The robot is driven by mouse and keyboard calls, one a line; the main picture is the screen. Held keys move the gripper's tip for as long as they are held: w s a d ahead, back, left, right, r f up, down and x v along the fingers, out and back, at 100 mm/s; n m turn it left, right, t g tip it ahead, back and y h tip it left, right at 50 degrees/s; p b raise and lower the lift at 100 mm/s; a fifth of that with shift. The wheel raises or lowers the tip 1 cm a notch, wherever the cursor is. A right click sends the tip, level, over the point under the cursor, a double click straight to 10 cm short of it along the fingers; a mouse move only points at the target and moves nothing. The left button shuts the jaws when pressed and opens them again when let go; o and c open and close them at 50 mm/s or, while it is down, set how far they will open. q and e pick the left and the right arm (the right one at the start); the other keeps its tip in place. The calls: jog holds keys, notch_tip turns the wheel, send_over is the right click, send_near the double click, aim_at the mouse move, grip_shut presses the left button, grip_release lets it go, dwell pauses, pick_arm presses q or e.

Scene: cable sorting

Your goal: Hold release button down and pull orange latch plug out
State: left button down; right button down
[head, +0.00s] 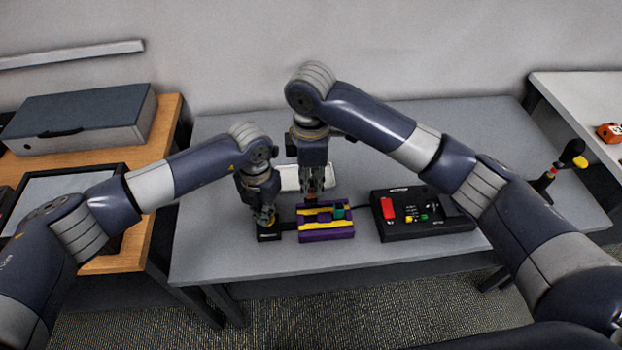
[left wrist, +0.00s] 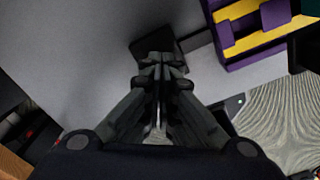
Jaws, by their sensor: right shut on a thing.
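The purple and yellow holder (head: 327,236) stands near the front of the grey table, and part of it shows in the left wrist view (left wrist: 232,48). My right gripper (head: 311,189) points down over its back left part. It is shut on a small orange-brown piece, apparently the orange latch plug (head: 311,197), mostly hidden by the fingers. My left gripper (head: 266,222) points down at a black block (head: 268,237) left of the holder. In the left wrist view its fingertips (left wrist: 160,62) are together over that block (left wrist: 143,46). The release button is not clearly visible; contact cannot be told.
A black box (head: 425,232) with a red switch stands right of the holder, with a cable towards it. A white object (head: 292,179) lies behind the grippers. A teal piece (head: 340,212) sits on the holder. The table's left part is clear.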

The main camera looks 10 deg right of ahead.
pick_arm(q)
jog(key=shift+r, duration=3.55)
